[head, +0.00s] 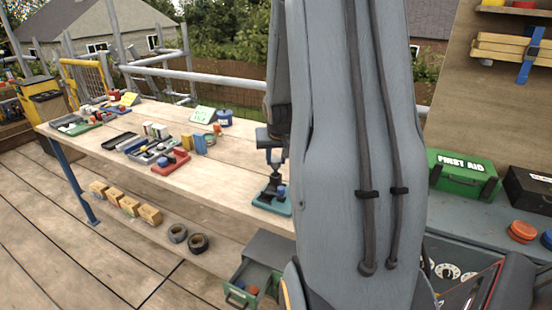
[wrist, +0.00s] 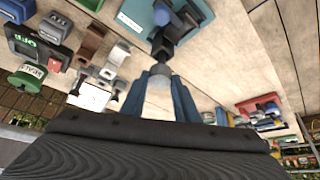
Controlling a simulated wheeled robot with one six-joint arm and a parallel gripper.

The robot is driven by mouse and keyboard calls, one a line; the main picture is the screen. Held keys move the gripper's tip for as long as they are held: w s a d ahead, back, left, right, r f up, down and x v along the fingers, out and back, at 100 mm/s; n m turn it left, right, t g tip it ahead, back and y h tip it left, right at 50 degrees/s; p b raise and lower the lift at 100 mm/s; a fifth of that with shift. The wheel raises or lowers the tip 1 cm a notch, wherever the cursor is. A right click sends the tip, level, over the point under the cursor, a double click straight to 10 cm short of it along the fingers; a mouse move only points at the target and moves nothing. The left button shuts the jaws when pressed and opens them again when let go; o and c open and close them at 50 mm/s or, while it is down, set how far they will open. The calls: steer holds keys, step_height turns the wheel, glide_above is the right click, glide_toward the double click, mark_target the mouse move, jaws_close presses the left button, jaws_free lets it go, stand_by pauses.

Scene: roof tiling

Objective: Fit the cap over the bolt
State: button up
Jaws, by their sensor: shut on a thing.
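My gripper (wrist: 160,82) is shut on a small grey rounded piece (wrist: 160,70), which appears to be the cap, held between its blue fingers in the wrist view. Just beyond it a dark upright piece, which seems to be the bolt (wrist: 163,46), stands on a teal base plate (wrist: 135,15). The held piece overlaps the near end of the dark piece in the picture; I cannot tell whether they touch. In the head view my gripper (head: 272,176) is low over the teal plate (head: 270,207) at the bench's front edge, and the cap is too small to make out.
The wooden bench (head: 235,165) holds trays and small parts to the left, including a red tray (head: 171,163). A blue tub (head: 224,118) stands behind. An open grey drawer (head: 240,293) is below. A green first aid box (head: 463,175) is right. My arm hides much of the middle.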

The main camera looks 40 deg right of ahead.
steer(key=shift+f+b, duration=0.5)
steer(key=shift+f, duration=0.05)
stand_by(1.0)
steer(key=o, duration=1.1)
steer(key=shift+r, duration=0.15)
steer(key=shift+r+p, duration=2.6)
steer(key=shift+r, duration=0.8)
